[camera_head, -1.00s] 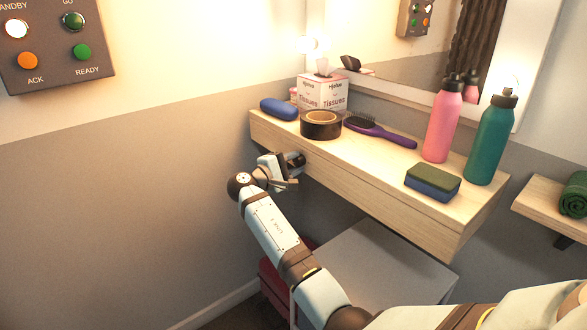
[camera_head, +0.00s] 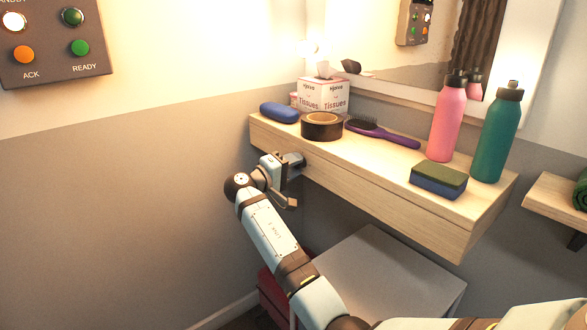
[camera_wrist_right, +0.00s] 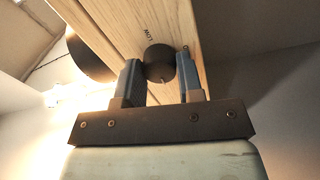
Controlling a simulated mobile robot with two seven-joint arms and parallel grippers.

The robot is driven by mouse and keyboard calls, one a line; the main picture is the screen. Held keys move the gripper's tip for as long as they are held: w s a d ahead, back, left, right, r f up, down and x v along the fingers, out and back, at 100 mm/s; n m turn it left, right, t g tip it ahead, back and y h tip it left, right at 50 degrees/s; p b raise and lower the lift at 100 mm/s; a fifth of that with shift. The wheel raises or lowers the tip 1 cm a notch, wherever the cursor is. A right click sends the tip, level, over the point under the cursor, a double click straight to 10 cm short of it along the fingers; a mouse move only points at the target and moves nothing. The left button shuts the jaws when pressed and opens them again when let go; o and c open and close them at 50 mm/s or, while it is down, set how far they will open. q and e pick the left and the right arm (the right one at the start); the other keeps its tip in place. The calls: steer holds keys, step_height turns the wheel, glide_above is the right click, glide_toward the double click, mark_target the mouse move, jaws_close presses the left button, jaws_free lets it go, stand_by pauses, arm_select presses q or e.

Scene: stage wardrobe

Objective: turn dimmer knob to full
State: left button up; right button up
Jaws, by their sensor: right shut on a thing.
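The dimmer knob (camera_wrist_right: 160,64) is a dark round knob on the front face of the wooden shelf, with a small pale mark on its rim and lettering printed beside it. My right gripper (camera_wrist_right: 160,80) is around the knob in the right wrist view, one finger on each side, shut on it. In the head view my right gripper (camera_head: 292,164) is at the front edge of the shelf (camera_head: 420,200), below the black tape roll, and mostly hides the knob. My left gripper is not in view.
On the shelf are a black tape roll (camera_head: 322,126), blue case (camera_head: 279,112), tissue box (camera_head: 322,94), purple hairbrush (camera_head: 385,132), sponge (camera_head: 438,181), pink bottle (camera_head: 446,120) and teal bottle (camera_head: 497,135). A button panel (camera_head: 55,42) hangs on the left wall. A grey surface (camera_head: 385,280) lies below.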

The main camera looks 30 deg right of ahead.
stand_by(0.3)
steer(key=o, duration=0.9)
steer(key=shift+a, duration=0.15)
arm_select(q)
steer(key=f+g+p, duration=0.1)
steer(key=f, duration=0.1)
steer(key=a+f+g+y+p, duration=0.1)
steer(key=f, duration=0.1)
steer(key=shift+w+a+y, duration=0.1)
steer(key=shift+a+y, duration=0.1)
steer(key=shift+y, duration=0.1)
arm_select(e)
steer(key=a, duration=0.9)
steer(key=s+a, duration=0.1)
steer(key=a, duration=0.3)
steer(key=shift+a+f, duration=0.3)
steer(key=shift+f, duration=0.1)
steer(key=shift+s, duration=0.1)
